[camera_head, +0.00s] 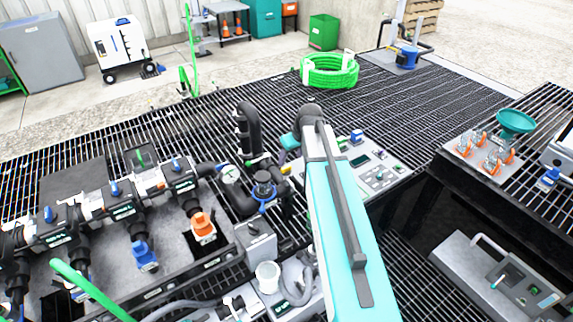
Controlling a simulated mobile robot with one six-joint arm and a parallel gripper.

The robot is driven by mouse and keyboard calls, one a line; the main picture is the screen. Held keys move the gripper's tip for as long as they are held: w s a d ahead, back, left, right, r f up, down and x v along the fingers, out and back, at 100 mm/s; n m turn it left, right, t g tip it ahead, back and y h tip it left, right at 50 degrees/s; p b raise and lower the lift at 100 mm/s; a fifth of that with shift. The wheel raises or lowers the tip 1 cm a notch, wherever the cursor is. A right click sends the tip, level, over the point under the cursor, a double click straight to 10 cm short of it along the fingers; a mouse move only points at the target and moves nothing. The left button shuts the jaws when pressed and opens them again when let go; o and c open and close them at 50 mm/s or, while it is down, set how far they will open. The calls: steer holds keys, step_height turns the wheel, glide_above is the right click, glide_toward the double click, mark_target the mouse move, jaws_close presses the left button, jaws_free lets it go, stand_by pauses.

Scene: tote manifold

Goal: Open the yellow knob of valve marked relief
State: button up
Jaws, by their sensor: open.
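A small yellow knob (282,158) shows at the middle of the head view, just left of my arm, beside black pipework (249,130). Any relief marking is too small to read. My teal arm reaches forward and bends down at its far end. My gripper (286,169) is open at the yellow knob, small and partly hidden among dark fittings. I cannot tell whether its fingers touch the knob or are around it.
Left is a black manifold (127,202) with several blue-handled valves, an orange coupling (202,226) and a blue coupling (144,256). A round gauge (230,174) stands near the knob. A control panel (372,168) lies right of my arm. A green hose coil (330,71) lies behind.

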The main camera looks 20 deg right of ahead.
mark_target(286, 167)
steer(key=shift+p+x, duration=1)
steer(key=shift+x, duration=2.6)
steer(key=shift+a, duration=0.1)
steer(key=c, duration=1)
